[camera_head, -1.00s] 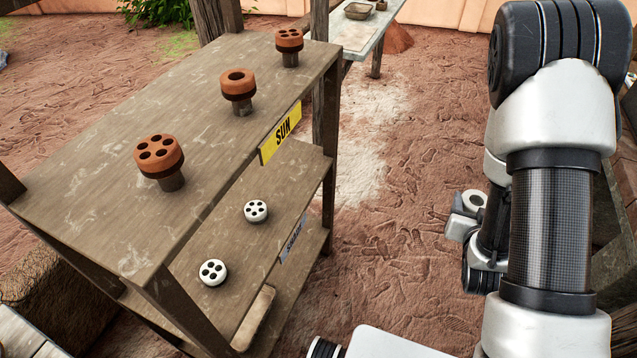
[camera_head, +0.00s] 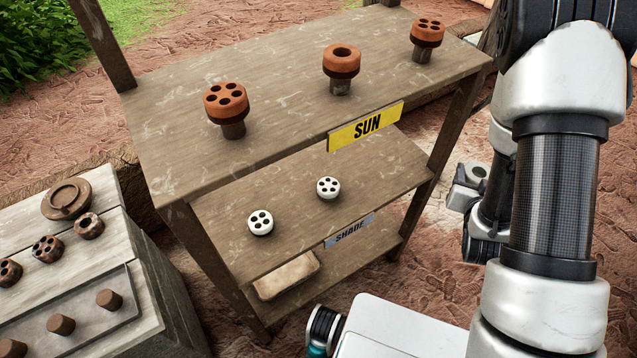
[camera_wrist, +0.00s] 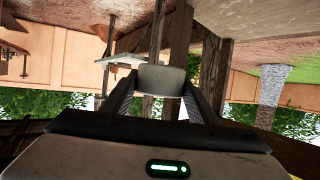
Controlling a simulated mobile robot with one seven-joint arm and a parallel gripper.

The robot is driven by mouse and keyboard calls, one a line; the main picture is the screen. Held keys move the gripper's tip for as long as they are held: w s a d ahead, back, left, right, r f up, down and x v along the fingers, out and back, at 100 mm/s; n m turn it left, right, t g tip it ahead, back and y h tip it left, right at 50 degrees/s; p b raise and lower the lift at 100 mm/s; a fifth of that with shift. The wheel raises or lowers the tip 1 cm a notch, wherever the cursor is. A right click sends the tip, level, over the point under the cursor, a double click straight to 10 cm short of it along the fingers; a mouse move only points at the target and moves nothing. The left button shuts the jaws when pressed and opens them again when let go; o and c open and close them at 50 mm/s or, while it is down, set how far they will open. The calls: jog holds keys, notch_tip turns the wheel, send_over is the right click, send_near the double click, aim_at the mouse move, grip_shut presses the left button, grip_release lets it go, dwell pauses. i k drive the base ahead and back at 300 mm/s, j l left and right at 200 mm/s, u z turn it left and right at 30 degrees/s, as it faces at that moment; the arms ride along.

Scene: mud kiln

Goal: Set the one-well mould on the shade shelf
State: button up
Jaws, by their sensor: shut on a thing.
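My gripper (camera_head: 468,188) is at the right of the head view, beside the rack and out past its right end. In the wrist view the mould (camera_wrist: 162,80) shows as a plain grey block between the two fingers. The shade shelf (camera_head: 290,245) is the middle board, with a grey SHADE label (camera_head: 349,231) on its front edge. Two white moulds with several wells, a left one (camera_head: 260,223) and a right one (camera_head: 328,188), stand on it.
The SUN shelf (camera_head: 275,100) overhangs the shade shelf and bears three orange-topped moulds on short posts. A rack leg (camera_head: 455,120) stands near my gripper. A tan slab (camera_head: 287,275) lies below. The shade shelf's right part (camera_head: 395,165) is bare. A bench (camera_head: 120,235) stands left.

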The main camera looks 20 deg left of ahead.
aim_at(376, 177)
jog(key=i+l+u, duration=0.1)
jog(key=u, duration=0.3)
jog(key=i+l+u, duration=0.1)
jog(key=l+u, duration=0.15)
jog(key=u, duration=0.15)
jog(key=i+l+u, duration=0.1)
jog(key=u, duration=0.3)
jog(key=l+u, duration=0.8)
jog(key=k+l+u, duration=0.1)
jog(key=l+u, duration=0.25)
jog(key=l, duration=0.15)
